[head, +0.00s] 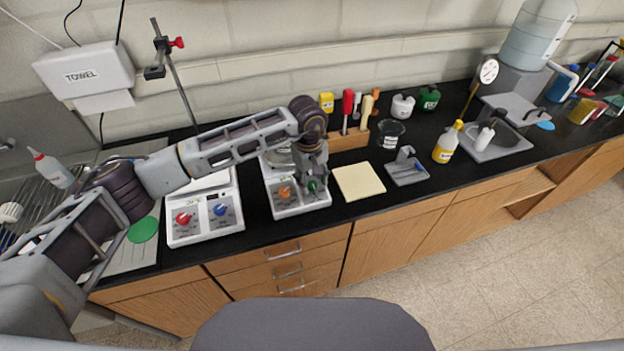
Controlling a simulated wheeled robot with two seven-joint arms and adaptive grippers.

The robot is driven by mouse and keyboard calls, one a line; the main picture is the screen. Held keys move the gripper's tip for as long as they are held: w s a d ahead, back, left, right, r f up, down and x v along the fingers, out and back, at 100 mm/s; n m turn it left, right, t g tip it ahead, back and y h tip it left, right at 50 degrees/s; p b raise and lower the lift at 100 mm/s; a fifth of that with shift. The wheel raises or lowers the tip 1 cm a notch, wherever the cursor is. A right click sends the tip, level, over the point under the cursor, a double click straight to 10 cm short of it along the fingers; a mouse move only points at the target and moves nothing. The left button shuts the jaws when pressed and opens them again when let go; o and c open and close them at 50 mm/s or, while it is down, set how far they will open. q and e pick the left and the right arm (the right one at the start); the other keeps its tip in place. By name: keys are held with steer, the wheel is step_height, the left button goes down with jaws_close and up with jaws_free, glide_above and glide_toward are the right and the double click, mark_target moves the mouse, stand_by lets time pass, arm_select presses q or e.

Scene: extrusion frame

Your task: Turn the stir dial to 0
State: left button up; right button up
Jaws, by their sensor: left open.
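A white stirrer unit (296,206) stands on the black bench with an orange dial (285,192) and a green dial (314,186) on its front panel. A second white unit (203,235) to its left has a red dial (184,218) and a blue dial (220,210). The dial labels and pointer settings are too small to read. My left gripper (315,178) is open, pointing down right at the green dial; I cannot tell whether its fingers touch it. My left wrist hides part of that unit's top. My right gripper is not in view.
A cream pad (359,182) and a grey holder (406,168) lie to the right. A wooden rack (349,141) with upright tools and a glass beaker (389,133) stand behind. A clamp stand (180,85) rises at the back left. The bench's front edge is close to the units.

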arm_select(q)
steer(key=shift+f, duration=0.55)
steer(key=c, duration=1)
steer(key=shift+c, duration=0.2)
